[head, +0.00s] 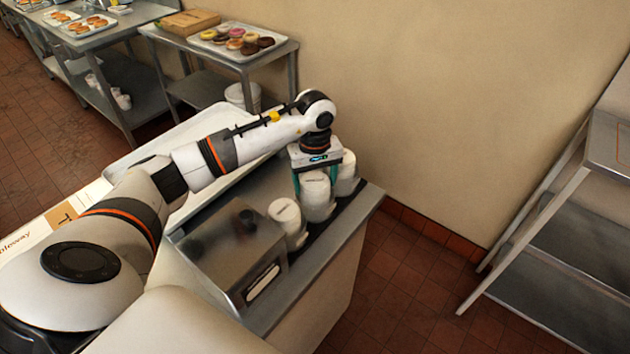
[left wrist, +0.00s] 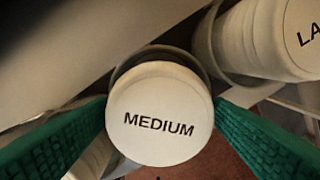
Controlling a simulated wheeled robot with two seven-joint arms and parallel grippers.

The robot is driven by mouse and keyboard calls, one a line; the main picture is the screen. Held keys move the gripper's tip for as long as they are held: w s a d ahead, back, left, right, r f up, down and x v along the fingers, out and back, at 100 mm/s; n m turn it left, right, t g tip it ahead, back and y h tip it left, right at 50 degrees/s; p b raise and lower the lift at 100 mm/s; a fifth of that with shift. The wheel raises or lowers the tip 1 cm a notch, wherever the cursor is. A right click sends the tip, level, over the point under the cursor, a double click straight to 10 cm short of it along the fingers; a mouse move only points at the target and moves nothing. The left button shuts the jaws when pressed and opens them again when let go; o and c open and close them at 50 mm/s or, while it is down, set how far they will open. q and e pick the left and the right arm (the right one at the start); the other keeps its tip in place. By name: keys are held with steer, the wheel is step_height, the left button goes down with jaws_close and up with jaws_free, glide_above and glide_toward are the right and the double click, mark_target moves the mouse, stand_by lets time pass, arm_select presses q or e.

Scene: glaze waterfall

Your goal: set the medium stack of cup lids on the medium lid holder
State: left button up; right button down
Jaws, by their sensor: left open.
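The medium stack of cup lids (head: 317,202) is a white, rounded column, the middle of three stacks on the counter. In the left wrist view its round white top (left wrist: 160,128) reads "MEDIUM". A grey curved rim, apparently the medium lid holder (left wrist: 150,52), shows behind the stack; most of it is hidden. The stack appears upright at the holder, but how it is seated cannot be seen. My left gripper (head: 316,178) points down over this stack. Its green fingers (left wrist: 160,105) are open, one on each side of the stack's top. My right gripper is not in view.
A stack marked "LA..." (left wrist: 270,38) stands close beside, also visible in the head view (head: 348,172). Another white stack (head: 286,215) stands nearer, next to a metal dispenser box (head: 230,245). A wall (head: 430,110) rises behind. A donut tray (head: 235,42) sits far off.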

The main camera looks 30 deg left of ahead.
arm_select(q)
steer(key=shift+r+p, duration=2.25)
steer(key=shift+r, duration=2.5)
steer(key=shift+f, duration=0.1)
